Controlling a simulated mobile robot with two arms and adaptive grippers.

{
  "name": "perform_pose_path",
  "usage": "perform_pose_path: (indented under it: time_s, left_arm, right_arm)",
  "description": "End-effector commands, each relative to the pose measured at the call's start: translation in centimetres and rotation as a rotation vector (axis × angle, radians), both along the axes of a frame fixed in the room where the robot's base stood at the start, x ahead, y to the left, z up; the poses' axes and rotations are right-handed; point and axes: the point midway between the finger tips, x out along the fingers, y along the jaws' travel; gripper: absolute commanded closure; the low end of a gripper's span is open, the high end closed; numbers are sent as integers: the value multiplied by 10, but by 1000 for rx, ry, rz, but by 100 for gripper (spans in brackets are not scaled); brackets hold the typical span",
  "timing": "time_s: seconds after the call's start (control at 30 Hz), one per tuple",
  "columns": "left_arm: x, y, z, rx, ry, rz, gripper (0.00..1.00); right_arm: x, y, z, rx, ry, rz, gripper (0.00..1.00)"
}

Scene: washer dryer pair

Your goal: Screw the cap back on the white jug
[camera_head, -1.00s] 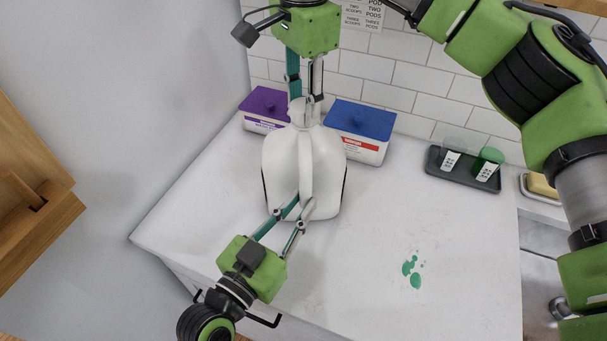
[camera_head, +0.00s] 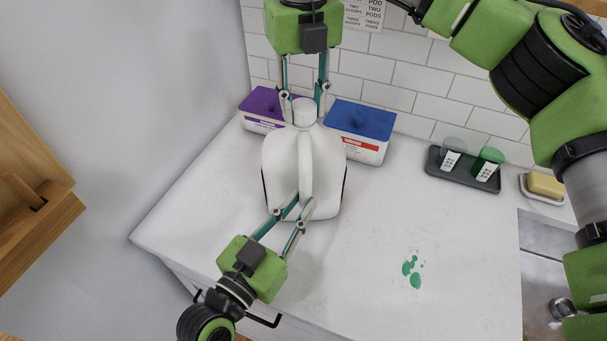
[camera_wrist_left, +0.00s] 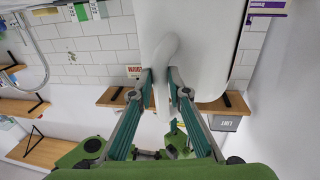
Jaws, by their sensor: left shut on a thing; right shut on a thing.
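The white jug (camera_head: 325,170) stands upright on the counter, with its handle (camera_head: 305,165) facing me. My left gripper (camera_head: 295,212) is shut on the lower part of the handle. The left wrist view shows its fingers on either side of the handle (camera_wrist_left: 165,50). The white cap (camera_head: 304,106) is at the top of the jug, at the neck. My right gripper (camera_head: 304,112) comes down from above and is shut on the cap, one finger on each side. The threads are hidden, so I cannot tell how tight the cap is.
A purple-lidded box (camera_head: 262,106) and a blue-lidded box (camera_head: 360,120) stand close behind the jug. A dark tray (camera_head: 460,177) with two cups and a yellow soap bar (camera_head: 545,186) are at the right. Green spill spots (camera_head: 411,270) mark the otherwise clear front right counter.

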Motion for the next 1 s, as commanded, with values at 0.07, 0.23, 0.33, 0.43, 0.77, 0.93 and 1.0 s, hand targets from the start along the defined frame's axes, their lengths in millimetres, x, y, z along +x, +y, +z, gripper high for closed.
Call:
perform_pose_path:
  time_s: [0.07, 0.23, 0.33, 0.43, 0.77, 0.93, 1.0]
  left_arm:
    - [0, 0, -1, -2, 3, -1, 100]
    - [0, 0, -1, -2, 3, -1, 100]
    - [0, 0, -1, -2, 3, -1, 100]
    - [0, 0, -1, -2, 3, -1, 100]
    - [0, -1, -1, -2, 3, -1, 100]
    - [0, 0, -1, -2, 3, -1, 100]
    - [0, -1, -1, -2, 4, -1, 100]
  right_arm:
    - [0, 0, 0, -1, 0, -135, 95]
    - [0, 0, 0, 0, -1, -441, 95]
    - [0, 0, 0, 1, -1, -611, 95]
    - [0, 0, 0, 1, -1, -749, 95]
    - [0, 0, 0, 1, 0, -745, 52]
    - [0, 0, -1, 0, 0, -744, 52]
    - [0, 0, 0, 0, 0, -744, 52]
